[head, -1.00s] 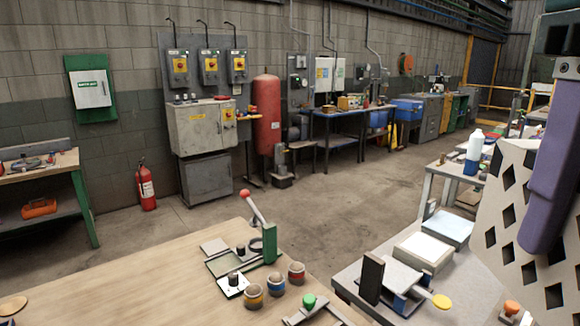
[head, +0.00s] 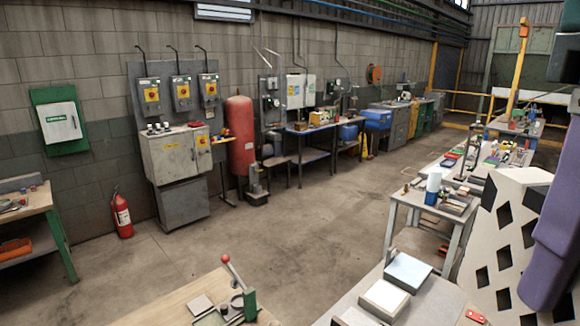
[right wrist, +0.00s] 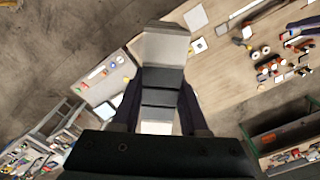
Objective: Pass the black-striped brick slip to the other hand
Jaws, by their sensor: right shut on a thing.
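The brick slip (right wrist: 165,48) shows in the right wrist view as a pale block with a light grey end and black bands across it. My right gripper (right wrist: 160,88) is shut on it, one dark purple finger on each side. In the head view a pale slab with dark diamond marks (head: 517,240), apparently the same piece, stands large at the right edge beside my purple finger. Its lower part is cut off by the frame. My left gripper is in neither current view.
A wooden bench (head: 165,305) with a red-knobbed lever press (head: 240,287) is at the bottom. A grey table (head: 345,300) carries two flat pale boxes. A cluttered bench (head: 425,200) stands beyond. The concrete floor (head: 290,225) between the benches and the wall is open.

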